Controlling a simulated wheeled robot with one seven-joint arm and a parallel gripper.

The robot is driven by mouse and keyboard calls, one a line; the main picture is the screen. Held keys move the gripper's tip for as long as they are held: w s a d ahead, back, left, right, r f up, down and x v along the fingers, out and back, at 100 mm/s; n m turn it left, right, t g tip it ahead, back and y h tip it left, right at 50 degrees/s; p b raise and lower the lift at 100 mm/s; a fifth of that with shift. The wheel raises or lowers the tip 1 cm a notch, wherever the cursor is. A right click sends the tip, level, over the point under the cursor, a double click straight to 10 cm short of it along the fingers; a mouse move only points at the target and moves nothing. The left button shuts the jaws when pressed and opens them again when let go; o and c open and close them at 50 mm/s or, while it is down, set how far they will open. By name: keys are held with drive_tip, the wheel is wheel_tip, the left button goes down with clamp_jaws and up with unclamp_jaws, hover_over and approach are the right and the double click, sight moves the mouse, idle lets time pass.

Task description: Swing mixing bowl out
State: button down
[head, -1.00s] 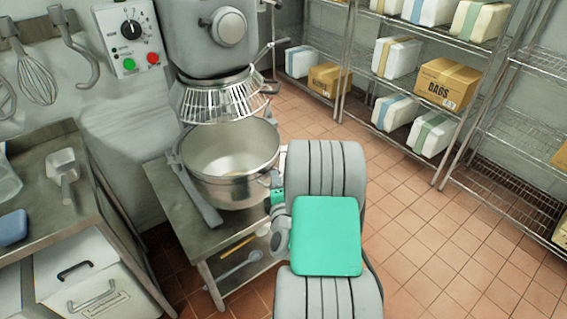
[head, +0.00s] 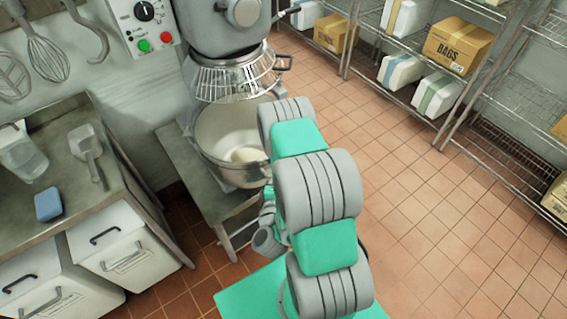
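The steel mixing bowl (head: 212,136) stands below the mixer's wire guard (head: 232,82), with something pale (head: 249,155) in its bottom. My own arm covers the bowl's right side in the head view. The grey mixer head (head: 215,22) is above the guard.
A steel table (head: 182,165) stands beside the mixer. At left, a counter (head: 28,228) holds a scoop (head: 84,143) and a blue block (head: 48,204), with white bins (head: 112,232) below. Wire shelves (head: 482,98) with boxes stand at right. The tiled floor between is clear.

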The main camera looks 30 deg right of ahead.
drive_tip(key=shift+a, duration=0.15)
drive_tip(key=c, duration=1.5)
unclamp_jaws()
